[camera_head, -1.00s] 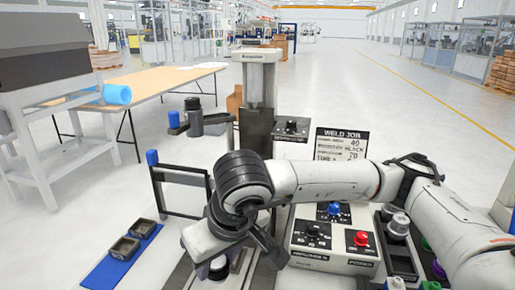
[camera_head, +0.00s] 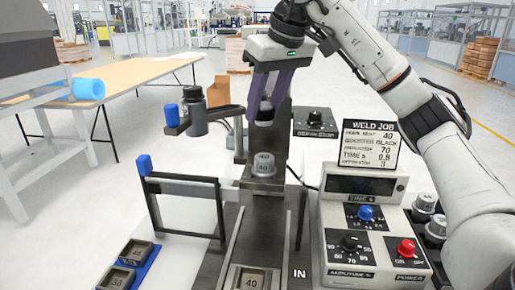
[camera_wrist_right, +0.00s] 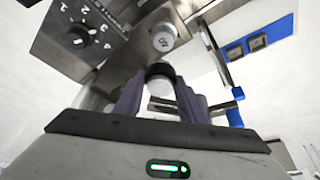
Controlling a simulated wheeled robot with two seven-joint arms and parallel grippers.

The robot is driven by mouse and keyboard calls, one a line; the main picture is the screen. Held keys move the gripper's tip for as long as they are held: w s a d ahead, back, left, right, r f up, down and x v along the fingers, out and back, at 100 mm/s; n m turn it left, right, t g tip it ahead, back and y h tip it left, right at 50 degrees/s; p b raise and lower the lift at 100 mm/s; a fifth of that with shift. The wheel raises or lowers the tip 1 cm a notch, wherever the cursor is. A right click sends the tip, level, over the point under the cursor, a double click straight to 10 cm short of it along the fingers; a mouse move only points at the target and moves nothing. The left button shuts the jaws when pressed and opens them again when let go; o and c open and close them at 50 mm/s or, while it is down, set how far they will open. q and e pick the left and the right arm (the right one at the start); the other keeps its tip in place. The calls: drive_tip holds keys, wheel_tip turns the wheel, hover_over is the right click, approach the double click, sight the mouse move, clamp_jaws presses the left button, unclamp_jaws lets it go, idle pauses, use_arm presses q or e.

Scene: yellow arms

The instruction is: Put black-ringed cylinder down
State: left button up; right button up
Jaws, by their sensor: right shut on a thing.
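My right gripper (camera_head: 266,108) comes down from the top of the head view with its purple fingers shut on the black-ringed cylinder (camera_head: 264,121). The cylinder is grey with a dark band and is held upright, in the air as far as I can tell. In the right wrist view the cylinder (camera_wrist_right: 160,80) sits between the fingertips (camera_wrist_right: 160,92). In the head view, a grey cylinder (camera_head: 263,166) stands on a dark block below it. It also shows in the right wrist view (camera_wrist_right: 163,38), marked 40. My left gripper is out of view.
A control box (camera_head: 345,197) with blue, black and red knobs stands to the right, below the WELD JOB sign (camera_head: 369,143). More grey cylinders (camera_head: 424,205) stand at far right. A blue tray (camera_head: 146,262) with dark pieces lies at lower left. A dark frame (camera_head: 180,190) stands left.

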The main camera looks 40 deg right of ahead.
sight(265, 123)
wheel_tip(265, 123, down, 4)
drive_tip(key=shift+s+r, duration=0.1)
drive_tip(key=shift+s, duration=0.05)
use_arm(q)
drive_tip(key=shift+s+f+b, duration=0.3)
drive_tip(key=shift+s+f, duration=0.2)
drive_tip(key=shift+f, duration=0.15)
use_arm(e)
drive_tip(key=shift+f, duration=1.95)
drive_tip(key=shift+f, duration=0.1)
drive_tip(key=o, duration=1.1)
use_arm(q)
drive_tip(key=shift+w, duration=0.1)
